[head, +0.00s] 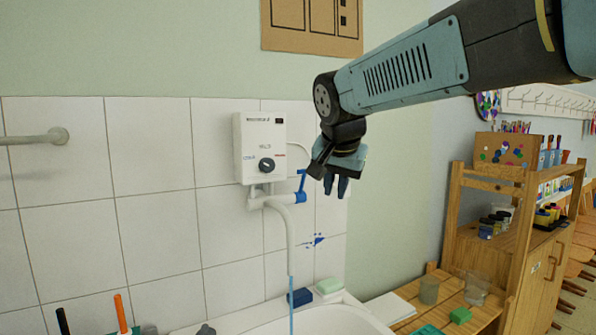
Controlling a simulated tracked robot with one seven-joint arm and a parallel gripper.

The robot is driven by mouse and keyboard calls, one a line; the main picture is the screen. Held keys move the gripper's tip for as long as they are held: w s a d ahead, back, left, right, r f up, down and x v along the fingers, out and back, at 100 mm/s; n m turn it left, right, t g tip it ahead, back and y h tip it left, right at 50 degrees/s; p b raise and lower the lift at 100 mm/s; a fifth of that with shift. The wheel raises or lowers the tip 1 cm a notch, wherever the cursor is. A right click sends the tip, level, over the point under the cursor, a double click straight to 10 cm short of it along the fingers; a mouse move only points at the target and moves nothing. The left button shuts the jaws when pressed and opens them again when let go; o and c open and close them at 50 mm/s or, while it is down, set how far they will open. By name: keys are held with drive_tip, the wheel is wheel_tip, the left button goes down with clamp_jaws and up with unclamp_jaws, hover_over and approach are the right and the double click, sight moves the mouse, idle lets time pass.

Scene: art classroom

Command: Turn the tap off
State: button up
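The tap is a blue lever (301,184) at the right end of the white pipe under a white wall-mounted water heater (262,148). The lever stands roughly upright. A white spout (290,235) hangs down from the pipe, and a thin blue stream of water (291,297) falls from it into the white basin (320,322). My gripper (336,187) is just right of the lever in the picture, fingers pointing down. A narrow gap shows between its fingertips, with nothing in it. I see no contact with the lever, but depth is hard to judge.
A blue sponge (300,297) and a green-and-white sponge (328,287) lie on the basin's back rim. A wooden shelf (500,210) with paint jars stands at right. A grey rail (40,138) is on the left wall. The tiled wall is close behind the tap.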

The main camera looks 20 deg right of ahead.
sight(303, 170)
drive_tip(key=w+r+m, duration=0.2)
drive_tip(key=w, duration=0.2)
drive_tip(key=w+r+m, duration=0.2)
drive_tip(key=w, duration=0.2)
drive_tip(key=w+r+m+h, duration=0.1)
drive_tip(key=w+r, duration=0.1)
drive_tip(key=w, duration=0.2)
drive_tip(key=shift+a+r+m+t, duration=0.3)
drive_tip(key=shift+a+m+t, duration=0.05)
drive_tip(key=shift+m+t, duration=0.05)
clamp_jaws()
drive_tip(key=w+d+f, duration=0.1)
drive_tip(key=w+f, duration=0.5)
drive_tip(key=w, duration=0.3)
drive_tip(key=shift+w+d+f, duration=0.3)
drive_tip(key=shift+f, duration=0.1)
drive_tip(key=shift+w+a+r, duration=0.25)
drive_tip(key=shift+w+r, duration=0.15)
drive_tip(key=shift+w, duration=0.4)
drive_tip(key=shift+w+a+r, duration=0.2)
drive_tip(key=shift+w+r, duration=0.15)
drive_tip(key=shift+w, duration=0.4)
drive_tip(key=shift+s, duration=0.1)
